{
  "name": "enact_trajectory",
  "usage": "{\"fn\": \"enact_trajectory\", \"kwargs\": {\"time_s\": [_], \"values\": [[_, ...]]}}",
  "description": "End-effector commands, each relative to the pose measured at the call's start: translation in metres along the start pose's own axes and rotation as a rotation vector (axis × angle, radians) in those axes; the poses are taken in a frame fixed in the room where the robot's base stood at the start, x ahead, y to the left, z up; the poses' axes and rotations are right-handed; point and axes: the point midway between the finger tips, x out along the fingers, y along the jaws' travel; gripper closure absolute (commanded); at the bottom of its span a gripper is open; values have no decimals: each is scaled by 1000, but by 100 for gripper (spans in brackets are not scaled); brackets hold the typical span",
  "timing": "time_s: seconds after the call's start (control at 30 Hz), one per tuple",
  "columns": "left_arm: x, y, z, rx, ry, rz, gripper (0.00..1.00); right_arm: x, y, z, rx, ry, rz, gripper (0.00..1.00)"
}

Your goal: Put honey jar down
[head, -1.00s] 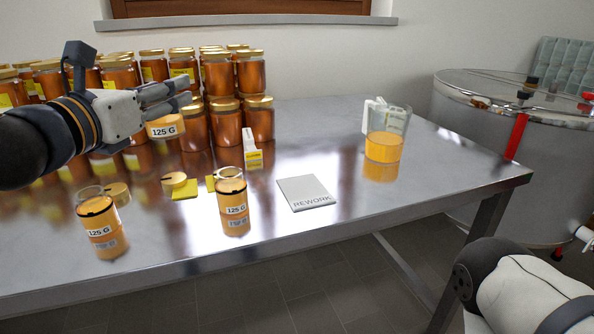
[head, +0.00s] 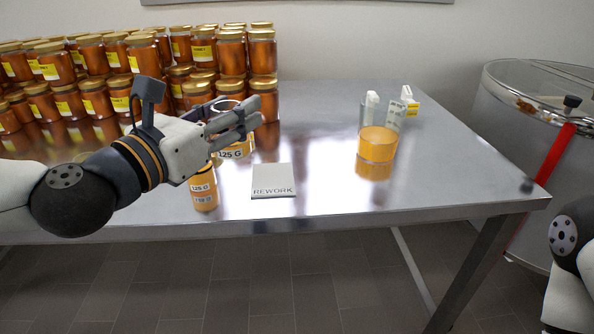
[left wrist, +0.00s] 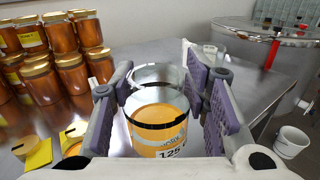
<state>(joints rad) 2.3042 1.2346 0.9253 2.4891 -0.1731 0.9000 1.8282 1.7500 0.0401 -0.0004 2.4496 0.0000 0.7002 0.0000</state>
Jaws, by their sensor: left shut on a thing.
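My left gripper (head: 232,122) is shut on an open glass honey jar (head: 235,149) with a white "125 G" label. The jar is upright above the table, a little left of and behind the grey REWORK plate (head: 272,186). In the left wrist view the held jar (left wrist: 158,128) sits between the purple finger pads, with honey in its lower part and clear glass above. My right gripper is out of view.
Stacked lidded honey jars (head: 92,98) fill the back left of the table. A clear jug of honey (head: 378,147) stands to the right, with white and yellow items behind it. A steel tank (head: 520,110) stands beyond the table. The table between plate and jug is clear.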

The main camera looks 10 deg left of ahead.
Motion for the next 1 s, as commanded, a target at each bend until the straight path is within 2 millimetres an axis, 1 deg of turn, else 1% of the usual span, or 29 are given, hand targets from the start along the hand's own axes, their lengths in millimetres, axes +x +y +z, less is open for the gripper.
{"fn": "enact_trajectory", "kwargs": {"time_s": [0.07,0.13,0.17,0.2,0.27,0.3,0.47,0.5,0.6,0.77,0.83,0.9,1.0], "values": [[-3,-1,2,1,-3,-1,100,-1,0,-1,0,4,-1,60],[1,0,-7,-2,7,-1,100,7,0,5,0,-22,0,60],[5,0,-13,-3,13,-1,100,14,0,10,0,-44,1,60],[13,2,-22,-5,20,-1,100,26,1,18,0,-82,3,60],[25,4,-33,-7,24,-1,100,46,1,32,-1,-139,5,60],[38,6,-35,-1,23,-1,100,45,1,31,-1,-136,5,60],[88,15,-52,2,12,-1,100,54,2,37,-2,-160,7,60],[96,16,-64,0,14,-1,100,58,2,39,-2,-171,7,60],[112,19,-83,0,11,-2,100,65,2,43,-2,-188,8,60],[127,22,-97,1,4,-2,100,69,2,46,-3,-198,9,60],[135,23,-110,1,7,-2,100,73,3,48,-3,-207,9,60],[133,22,-124,0,8,-2,100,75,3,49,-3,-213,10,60],[133,22,-133,0,3,-2,100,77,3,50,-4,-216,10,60]]}}
